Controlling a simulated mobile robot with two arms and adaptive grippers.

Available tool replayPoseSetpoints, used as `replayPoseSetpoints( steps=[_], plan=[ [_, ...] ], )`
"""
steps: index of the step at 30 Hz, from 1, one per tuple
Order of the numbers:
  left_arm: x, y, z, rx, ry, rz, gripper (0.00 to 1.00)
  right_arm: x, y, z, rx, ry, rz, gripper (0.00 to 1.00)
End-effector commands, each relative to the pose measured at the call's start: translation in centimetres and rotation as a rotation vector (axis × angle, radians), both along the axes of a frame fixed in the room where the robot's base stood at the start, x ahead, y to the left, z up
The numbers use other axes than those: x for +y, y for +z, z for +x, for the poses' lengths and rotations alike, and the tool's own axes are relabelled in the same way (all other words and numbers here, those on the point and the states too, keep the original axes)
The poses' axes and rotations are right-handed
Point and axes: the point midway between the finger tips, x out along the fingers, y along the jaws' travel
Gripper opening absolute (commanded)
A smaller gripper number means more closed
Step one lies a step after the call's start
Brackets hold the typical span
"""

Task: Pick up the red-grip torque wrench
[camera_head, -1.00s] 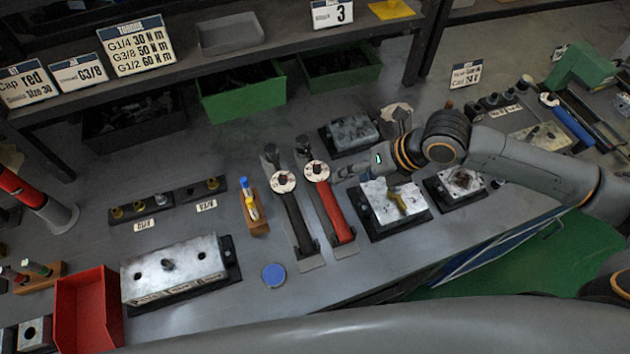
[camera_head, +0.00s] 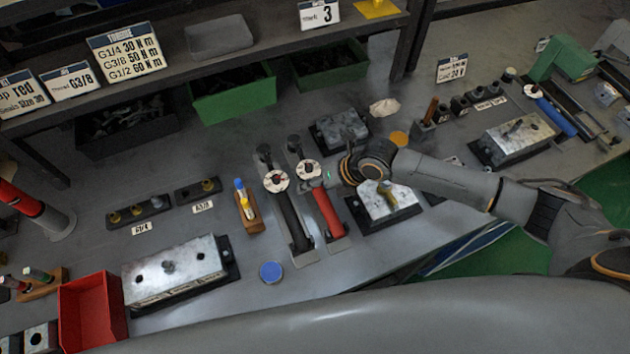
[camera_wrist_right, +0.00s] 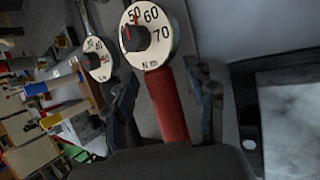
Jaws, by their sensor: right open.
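The red-grip torque wrench (camera_head: 323,207) lies in its holder on the bench, with a round white dial near its head. A black-grip torque wrench (camera_head: 289,215) lies just to its left. My right gripper (camera_head: 318,182) is at the red-grip wrench, just below the dial. In the right wrist view the gripper (camera_wrist_right: 165,95) is open, with one finger on each side of the red grip (camera_wrist_right: 167,107). The dial (camera_wrist_right: 147,33) shows ahead of the fingers. I cannot tell whether the fingers touch the grip. My left gripper is not in view.
A metal valve block (camera_head: 384,202) on a dark base stands close to the right of the red-grip wrench. The shelf with green bins (camera_head: 235,97) is behind.

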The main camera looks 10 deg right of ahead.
Motion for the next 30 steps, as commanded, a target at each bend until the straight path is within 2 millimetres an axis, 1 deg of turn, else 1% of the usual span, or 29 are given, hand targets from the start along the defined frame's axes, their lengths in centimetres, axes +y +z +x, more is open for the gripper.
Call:
replayPoseSetpoints(
  steps=[4,6,8,9,11,12,25,30],
  plan=[
    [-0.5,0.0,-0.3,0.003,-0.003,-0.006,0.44,0.0,0.0,0.0,0.000,0.000,-0.001,0.55],
    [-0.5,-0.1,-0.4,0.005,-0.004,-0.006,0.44,0.0,0.0,0.0,0.000,0.000,-0.001,0.40],
    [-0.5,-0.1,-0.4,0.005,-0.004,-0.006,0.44,0.0,0.0,0.0,0.000,0.000,-0.001,0.28],
    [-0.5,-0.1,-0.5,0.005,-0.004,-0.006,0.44,-0.1,0.0,0.0,0.000,0.000,-0.001,0.20],
    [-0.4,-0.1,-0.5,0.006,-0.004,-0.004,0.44,-0.1,0.0,0.0,0.000,0.000,-0.001,0.08],
    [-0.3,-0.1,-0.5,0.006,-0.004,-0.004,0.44,-0.1,0.0,0.0,0.000,0.000,-0.001,0.00],
    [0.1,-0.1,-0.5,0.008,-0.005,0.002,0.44,0.0,0.4,0.1,-0.004,0.000,0.002,0.00],
    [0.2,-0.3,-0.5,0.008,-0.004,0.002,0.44,0.0,1.6,0.2,-0.006,0.000,0.003,0.00]
  ],
)
